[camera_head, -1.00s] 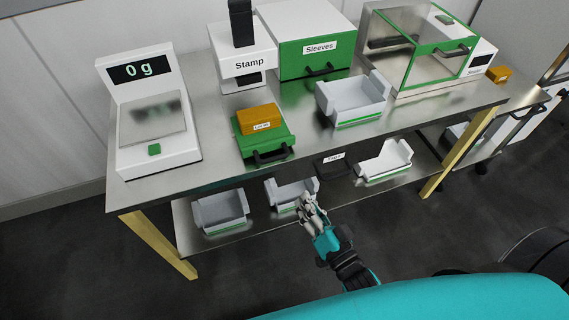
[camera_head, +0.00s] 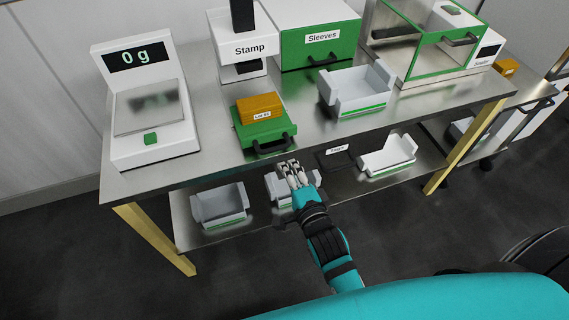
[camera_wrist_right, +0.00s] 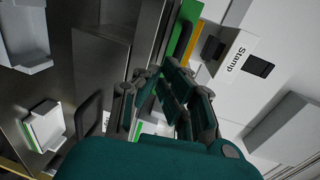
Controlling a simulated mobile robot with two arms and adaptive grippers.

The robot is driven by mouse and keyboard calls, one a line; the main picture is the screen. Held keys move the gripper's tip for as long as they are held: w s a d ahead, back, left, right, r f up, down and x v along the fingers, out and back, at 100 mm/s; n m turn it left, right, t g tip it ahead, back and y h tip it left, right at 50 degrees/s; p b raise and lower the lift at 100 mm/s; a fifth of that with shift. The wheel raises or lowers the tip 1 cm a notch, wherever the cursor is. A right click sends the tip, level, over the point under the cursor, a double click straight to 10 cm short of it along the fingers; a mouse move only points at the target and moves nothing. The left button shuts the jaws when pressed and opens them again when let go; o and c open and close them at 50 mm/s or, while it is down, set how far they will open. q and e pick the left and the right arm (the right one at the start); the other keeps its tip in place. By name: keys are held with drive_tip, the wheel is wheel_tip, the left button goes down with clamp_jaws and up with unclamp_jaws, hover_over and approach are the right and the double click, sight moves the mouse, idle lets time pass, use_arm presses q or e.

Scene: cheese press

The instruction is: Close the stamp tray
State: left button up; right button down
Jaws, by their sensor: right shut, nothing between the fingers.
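The stamp (camera_head: 243,45) is a white press with a black column at the back of the table. Its green tray (camera_head: 250,136) is slid out in front, with a black handle (camera_head: 272,144) facing me. A yellow-orange block (camera_head: 259,107) with a lot label sits on the tray. My right gripper (camera_head: 289,167) is shut and empty, just in front of and below the handle, apart from it as far as I can see. In the right wrist view, its fingers (camera_wrist_right: 168,82) are near the table edge, with the stamp (camera_wrist_right: 232,58) to their right. My left gripper is out of view.
A scale (camera_head: 150,110) reading 0 g stands left. A grey-white bin (camera_head: 357,92) is right of the tray, before the green Sleeves box (camera_head: 320,45). A glass-sided sealer (camera_head: 430,45) stands farther right. More bins (camera_head: 219,206) sit on the lower shelf.

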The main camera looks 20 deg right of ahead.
sight(279, 153)
drive_tip(key=shift+w+a+r, duration=0.1)
drive_tip(key=shift+w+r, duration=0.1)
drive_tip(key=shift+w, duration=0.6)
drive_tip(key=shift+w+r, duration=0.2)
drive_tip(key=shift+w, duration=0.6)
drive_tip(key=w, duration=0.4)
drive_tip(key=shift+w, duration=0.4)
drive_tip(key=shift+s, duration=0.1)
